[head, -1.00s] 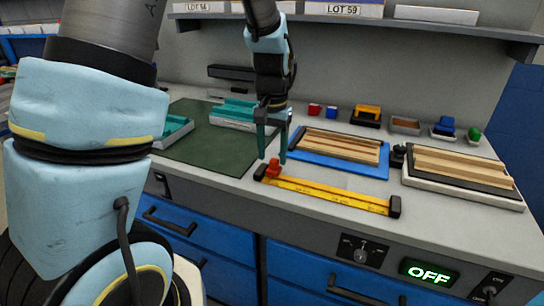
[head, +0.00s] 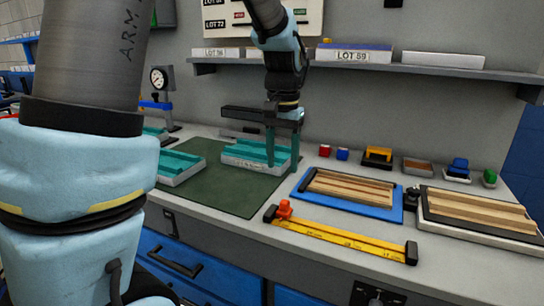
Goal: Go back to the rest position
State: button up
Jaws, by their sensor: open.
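My gripper (head: 282,152) hangs from my arm with its two teal fingers apart and nothing between them. In the picture it stands in front of the right end of a teal-topped tray (head: 240,165) on the dark green mat (head: 232,198). I cannot tell how high above the bench its tips are. A yellow bar (head: 340,237) with a red slider (head: 284,208) lies at the bench's front edge, right of and nearer than the gripper.
A wooden panel on a blue base (head: 352,212) and another panel on a white base (head: 470,232) lie to the right. Small coloured blocks and a yellow-black holder (head: 377,157) stand behind them. A shelf (head: 460,71) with lot boxes runs above. A dial gauge (head: 158,80) stands at the back left.

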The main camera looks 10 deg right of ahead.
jog(key=s+a+f+n, duration=0.1)
jog(key=a+f+n, duration=0.1)
jog(key=a, duration=0.6)
jog(key=s+a+f+n+t, duration=0.1)
jog(key=s+a+f+n, duration=0.1)
jog(key=a, duration=0.5)
jog(key=s+a+f+n, duration=0.1)
jog(key=a+f+n, duration=0.1)
jog(key=a, duration=0.6)
jog(key=shift+s+a+f+n+t, duration=0.3)
jog(key=shift+s+a+f, duration=0.1)
jog(key=shift+f, duration=0.25)
dwell(1.0)
